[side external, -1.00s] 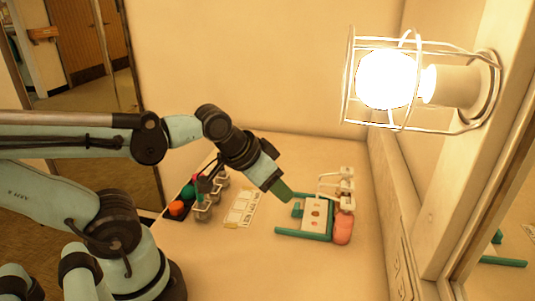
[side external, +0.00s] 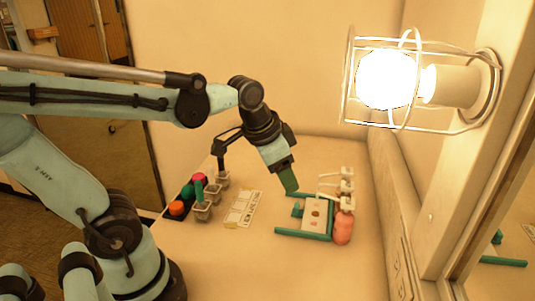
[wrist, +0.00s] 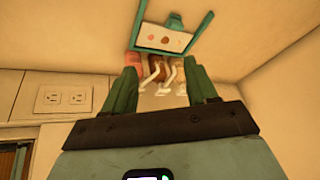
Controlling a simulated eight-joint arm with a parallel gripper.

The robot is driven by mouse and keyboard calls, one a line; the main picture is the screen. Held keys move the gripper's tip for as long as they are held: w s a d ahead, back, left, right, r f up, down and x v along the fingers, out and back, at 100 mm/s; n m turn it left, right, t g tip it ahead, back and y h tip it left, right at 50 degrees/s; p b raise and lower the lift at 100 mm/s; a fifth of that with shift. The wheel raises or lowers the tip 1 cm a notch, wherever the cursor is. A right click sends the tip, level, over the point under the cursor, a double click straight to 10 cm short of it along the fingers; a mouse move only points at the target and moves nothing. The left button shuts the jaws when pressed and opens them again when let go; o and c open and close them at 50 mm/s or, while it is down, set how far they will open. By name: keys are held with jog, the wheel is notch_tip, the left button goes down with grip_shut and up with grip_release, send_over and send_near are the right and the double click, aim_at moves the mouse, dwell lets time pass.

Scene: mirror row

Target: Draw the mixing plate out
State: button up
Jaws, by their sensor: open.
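The mixing plate (side external: 313,214) is a small white slab with reddish and dark spots. It lies on the table in a green holder (side external: 303,234) with rails along its sides. The plate (wrist: 165,38) shows beyond the fingertips there, framed by the green holder. The exact gap to the plate cannot be told.
A pink bottle (side external: 343,228) and white dispensers (side external: 346,188) stand close right of the holder. A white strip tray (side external: 242,209), grey jars (side external: 203,211) and coloured pots (side external: 176,208) sit left. A caged lit bulb (side external: 388,80) hangs at the right. The front table is clear.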

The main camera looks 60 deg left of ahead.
jog(key=w+a+f+m+g, duration=0.2)
jog(key=w+a+m+g, duration=0.2)
jog(key=w+m, duration=0.25)
send_near(310, 211)
jog(key=shift+g, duration=0.4)
jog(key=s+f, duration=0.1)
jog(key=f, duration=0.1)
jog(key=a+f, duration=0.1)
jog(key=f, duration=0.1)
jog(key=s+a+f, duration=0.1)
jog(key=f, duration=0.2)
jog(key=shift+s+a, duration=0.25)
jog(key=shift+s, duration=0.05)
jog(key=shift+r, duration=0.1)
grip_shut()
